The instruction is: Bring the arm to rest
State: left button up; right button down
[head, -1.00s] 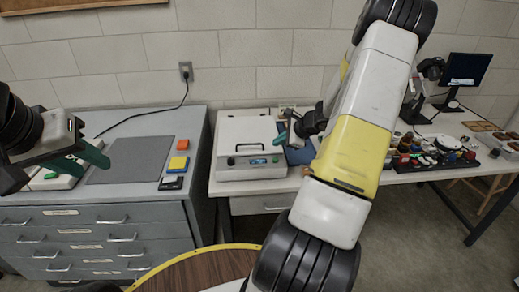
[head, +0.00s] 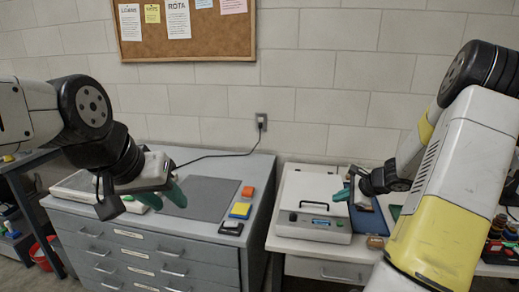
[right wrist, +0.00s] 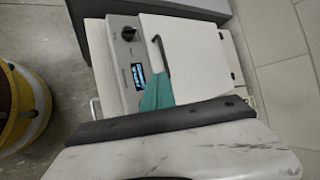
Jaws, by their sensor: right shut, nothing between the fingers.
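My right gripper (head: 342,196) has teal fingertips and is shut and empty. In the head view it shows at the right side of the white boxy device (head: 310,232). In the right wrist view the teal fingertips (right wrist: 157,93) lie in front of the device's lid (right wrist: 190,55); I cannot tell whether they touch it. My right arm (head: 450,185), white and yellow, fills the right side of the head view.
A grey mat (head: 208,197) and red, yellow and black blocks (head: 240,210) lie on the cabinet top. A blue tray (head: 368,218) sits right of the device. A cable runs to a wall socket (head: 261,121). A corkboard (head: 185,45) hangs above.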

jog(key=s+a+r+n+g, duration=0.1)
jog(key=s+a+r+n, duration=0.5)
jog(key=a+r, duration=0.25)
jog(key=s+a+r+n+g, duration=0.1)
jog(key=s+a+r+n, duration=0.45)
jog(key=a+r, duration=0.3)
jog(key=s+a+r+n+h, duration=0.1)
jog(key=s+n, duration=0.3)
jog(key=s, duration=0.4)
jog(key=s+a+r+n+h, duration=0.1)
jog(key=s+r+n, duration=0.2)
jog(key=s+n, duration=0.2)
jog(key=s, duration=0.3)
jog(key=shift+r, duration=0.25)
dwell(1.8)
